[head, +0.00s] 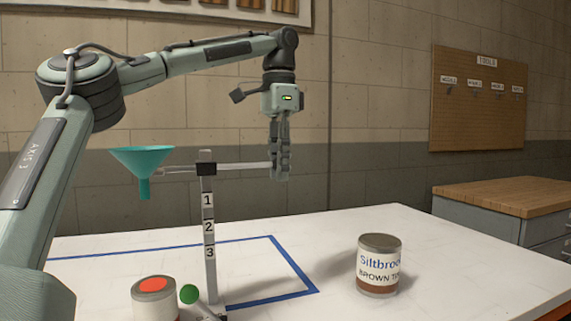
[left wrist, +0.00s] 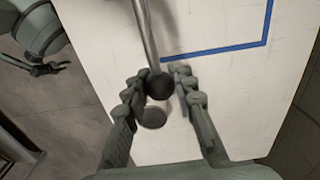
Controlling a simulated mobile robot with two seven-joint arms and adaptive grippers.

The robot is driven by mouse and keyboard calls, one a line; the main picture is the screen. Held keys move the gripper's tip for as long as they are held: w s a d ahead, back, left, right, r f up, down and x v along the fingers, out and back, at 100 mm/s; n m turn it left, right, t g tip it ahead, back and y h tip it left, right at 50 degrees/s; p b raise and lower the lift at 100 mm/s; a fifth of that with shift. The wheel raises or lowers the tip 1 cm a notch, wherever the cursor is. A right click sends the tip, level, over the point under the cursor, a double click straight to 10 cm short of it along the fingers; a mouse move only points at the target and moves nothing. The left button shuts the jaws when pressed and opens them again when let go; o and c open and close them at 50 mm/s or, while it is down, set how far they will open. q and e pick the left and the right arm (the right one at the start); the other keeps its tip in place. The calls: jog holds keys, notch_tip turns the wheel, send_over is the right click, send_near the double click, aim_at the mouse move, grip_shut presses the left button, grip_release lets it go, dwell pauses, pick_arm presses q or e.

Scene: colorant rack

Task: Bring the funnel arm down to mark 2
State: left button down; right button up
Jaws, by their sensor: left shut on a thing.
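The teal funnel (head: 141,165) hangs at the left end of a thin horizontal arm (head: 240,166). A black slider (head: 206,169) carries this arm on the upright post (head: 209,265), just above mark 1 (head: 207,199). Mark 2 (head: 208,225) and mark 3 (head: 209,252) are lower on the post. My left gripper (head: 280,172) points down and is shut on the arm's right end. In the left wrist view, the arm's black end knob (left wrist: 160,86) sits between the fingers. My right gripper (left wrist: 50,69) shows small at that view's left; its jaw state is unclear.
A labelled brown tint can (head: 379,265) stands right of the post on the white table (head: 440,245). A can with an orange-red top (head: 153,285) and a green ball knob (head: 189,294) are near the post's foot. Blue tape (head: 296,269) marks the tabletop.

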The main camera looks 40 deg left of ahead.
pick_arm(q)
jog(key=shift+f, duration=0.1)
dwell(0.4)
jog(key=shift+f, duration=1.05)
jog(key=shift+f, duration=0.9)
jog(key=shift+f+p, duration=0.15)
jog(key=shift+p, duration=0.15)
